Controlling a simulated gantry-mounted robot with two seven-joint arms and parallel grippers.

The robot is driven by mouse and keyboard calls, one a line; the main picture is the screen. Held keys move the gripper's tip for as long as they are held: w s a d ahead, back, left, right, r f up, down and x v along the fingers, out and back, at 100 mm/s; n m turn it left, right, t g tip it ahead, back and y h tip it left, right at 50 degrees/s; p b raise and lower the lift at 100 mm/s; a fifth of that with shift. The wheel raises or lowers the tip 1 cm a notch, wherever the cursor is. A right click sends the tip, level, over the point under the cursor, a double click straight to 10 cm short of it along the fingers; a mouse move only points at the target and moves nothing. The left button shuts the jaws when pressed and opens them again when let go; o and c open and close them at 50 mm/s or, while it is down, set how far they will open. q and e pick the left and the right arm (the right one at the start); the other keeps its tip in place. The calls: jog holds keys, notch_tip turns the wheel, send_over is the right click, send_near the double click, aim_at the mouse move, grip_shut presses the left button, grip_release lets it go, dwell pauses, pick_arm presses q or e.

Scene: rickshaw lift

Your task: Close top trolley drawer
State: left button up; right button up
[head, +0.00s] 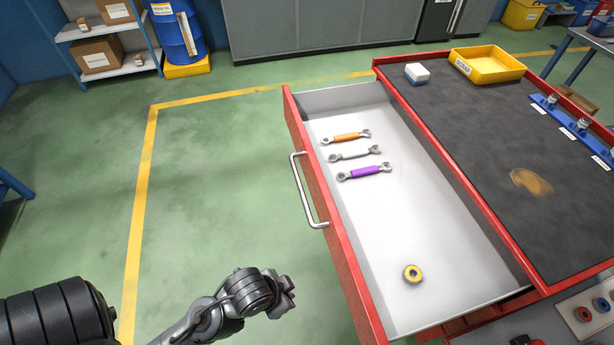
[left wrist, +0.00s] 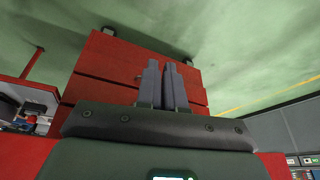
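The top trolley drawer stands pulled out, with its red front (head: 333,220) facing left and a silver bar handle (head: 308,190) on it. My left gripper (head: 285,292) is left of the drawer front and below the handle in the picture, apart from both. In the left wrist view its fingers (left wrist: 167,85) are together with nothing visible between them, before red panels (left wrist: 115,65). My right gripper is not in view.
The trolley's black top (head: 480,130) carries a yellow bin (head: 487,65), a small white-and-blue box (head: 417,73) and a blue holder (head: 575,127). The green floor (head: 210,180) left of the drawer is clear. Shelves and a blue drum (head: 175,30) stand far back.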

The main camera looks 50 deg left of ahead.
pick_arm(q)
jog(key=w+t, duration=0.2)
jog(key=w+r+m+t, duration=0.1)
jog(key=w, duration=0.2)
jog(key=w+m+t, duration=0.1)
jog(key=w+t, duration=0.1)
jog(key=w, duration=0.1)
jog(key=shift+w+a+r+t, duration=0.1)
jog(key=shift+w+r+t, duration=0.15)
jog(key=shift+t, duration=0.05)
grip_shut()
jog(key=w+a+r+m+t+h, duration=0.1)
jog(key=a+r+m+t+h, duration=0.2)
jog(key=a+m, duration=0.7)
jog(key=w+a+r+m+t+h, duration=0.1)
jog(key=a+m+t+h, duration=0.35)
jog(key=a, duration=0.95)
jog(key=m+g+p, duration=0.1)
jog(key=m, duration=0.4)
send_near(300, 150)
jog(key=b+x, duration=0.6)
jog(key=b, duration=0.1)
jog(key=shift+w+f+h, duration=0.25)
jog(key=shift+w+h, duration=0.2)
jog(key=shift+w+g, duration=0.1)
jog(key=shift+g, duration=0.15)
